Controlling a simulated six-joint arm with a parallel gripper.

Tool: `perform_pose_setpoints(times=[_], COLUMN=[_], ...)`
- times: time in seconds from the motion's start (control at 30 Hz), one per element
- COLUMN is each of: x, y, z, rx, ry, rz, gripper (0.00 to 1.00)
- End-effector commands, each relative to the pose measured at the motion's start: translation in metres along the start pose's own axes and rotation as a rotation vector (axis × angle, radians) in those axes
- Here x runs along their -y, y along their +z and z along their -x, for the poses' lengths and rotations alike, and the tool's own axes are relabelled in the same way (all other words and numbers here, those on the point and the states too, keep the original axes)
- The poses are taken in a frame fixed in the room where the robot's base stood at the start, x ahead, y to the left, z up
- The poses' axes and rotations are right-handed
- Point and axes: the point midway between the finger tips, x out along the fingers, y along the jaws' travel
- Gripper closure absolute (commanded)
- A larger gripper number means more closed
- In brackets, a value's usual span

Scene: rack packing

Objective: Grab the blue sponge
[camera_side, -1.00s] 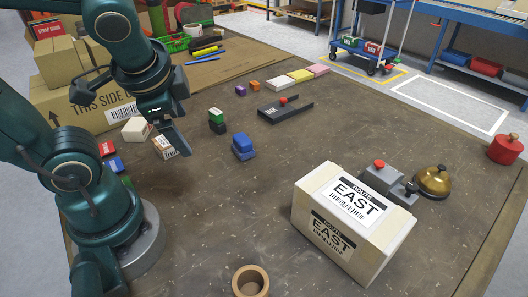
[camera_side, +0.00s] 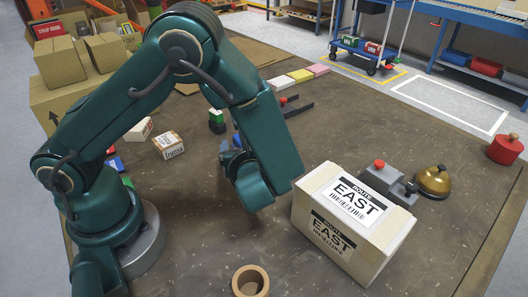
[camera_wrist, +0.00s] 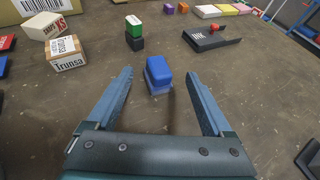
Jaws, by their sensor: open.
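A two-tone blue block (camera_wrist: 158,72), darker on top and lighter below, rests on the brown table; it looks like the blue sponge. In the wrist view it sits between and slightly beyond the fingertips of my gripper (camera_wrist: 158,84). The fingers are spread apart, one on each side, and do not touch it. In the side view my arm covers most of the block and most of the gripper.
A green-and-black block stack (camera_wrist: 134,33) stands just behind the blue block. A small labelled carton (camera_wrist: 66,53) lies to the left. A dark tray (camera_wrist: 210,40) is at the back right. The large EAST box (camera_side: 345,215) stands right of my arm.

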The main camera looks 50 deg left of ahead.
Motion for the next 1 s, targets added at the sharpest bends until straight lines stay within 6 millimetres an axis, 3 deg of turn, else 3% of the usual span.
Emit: perform_pose_setpoints(times=[0.17, 0.5, 0.83, 0.87, 1.0], x=[-0.001, -0.001, 0.0, 0.0, 0.0], y=[-0.008, -0.007, -0.007, -0.007, -0.007], z=[-0.004, -0.043, -0.048, -0.048, -0.048], rx=[0.004, 0.001, 0.0, 0.0, 0.001], ry=[-0.011, -0.008, -0.011, -0.011, -0.011], rz=[-0.038, -0.034, -0.033, -0.033, -0.033], gripper=[0.15, 0.15, 0.15, 0.23, 0.76])
